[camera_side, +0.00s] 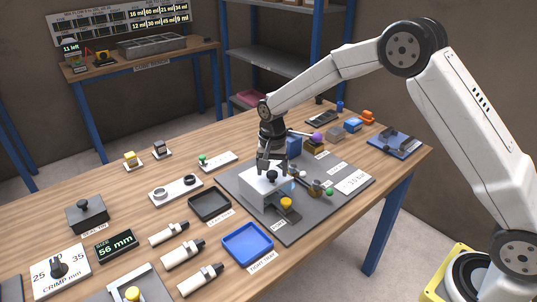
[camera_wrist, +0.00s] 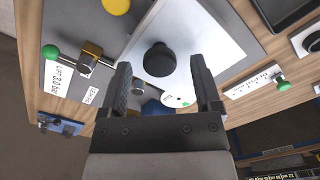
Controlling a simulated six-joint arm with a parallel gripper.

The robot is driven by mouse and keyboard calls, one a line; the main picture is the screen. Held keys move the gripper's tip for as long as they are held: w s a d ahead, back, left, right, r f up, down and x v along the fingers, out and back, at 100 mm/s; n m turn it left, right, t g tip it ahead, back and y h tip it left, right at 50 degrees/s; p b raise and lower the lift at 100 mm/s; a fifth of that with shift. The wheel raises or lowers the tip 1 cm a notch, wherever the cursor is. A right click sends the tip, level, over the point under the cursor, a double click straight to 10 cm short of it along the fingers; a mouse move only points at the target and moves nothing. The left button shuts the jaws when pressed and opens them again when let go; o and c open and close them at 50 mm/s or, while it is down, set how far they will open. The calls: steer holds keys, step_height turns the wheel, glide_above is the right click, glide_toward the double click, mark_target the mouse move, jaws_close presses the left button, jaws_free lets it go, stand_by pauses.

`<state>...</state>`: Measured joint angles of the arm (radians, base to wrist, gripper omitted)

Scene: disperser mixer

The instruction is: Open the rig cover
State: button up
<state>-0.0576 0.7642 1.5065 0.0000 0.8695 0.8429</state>
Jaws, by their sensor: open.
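The rig cover (camera_side: 257,188) is a white box with a black knob (camera_side: 272,175) on top, standing on the grey rig plate (camera_side: 304,224). In the wrist view the white cover (camera_wrist: 205,38) and its round black knob (camera_wrist: 160,59) lie straight ahead. My gripper (camera_side: 270,168) is just above the cover, pointing down at the knob. In the wrist view my gripper (camera_wrist: 161,75) is open, with one finger on each side of the knob's line. The knob looks free of both fingers; I cannot tell the exact height gap.
A lever with a green ball end (camera_side: 328,191) and a yellow button (camera_side: 286,203) are close to the cover. A blue tray (camera_side: 247,245) and a dark tray (camera_side: 209,205) lie to its front and left. Bare wood shows at the table's left middle.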

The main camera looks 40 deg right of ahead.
steer(key=shift+f, duration=0.35)
jaws_close()
steer(key=shift+r, duration=0.1)
stand_by(1.1)
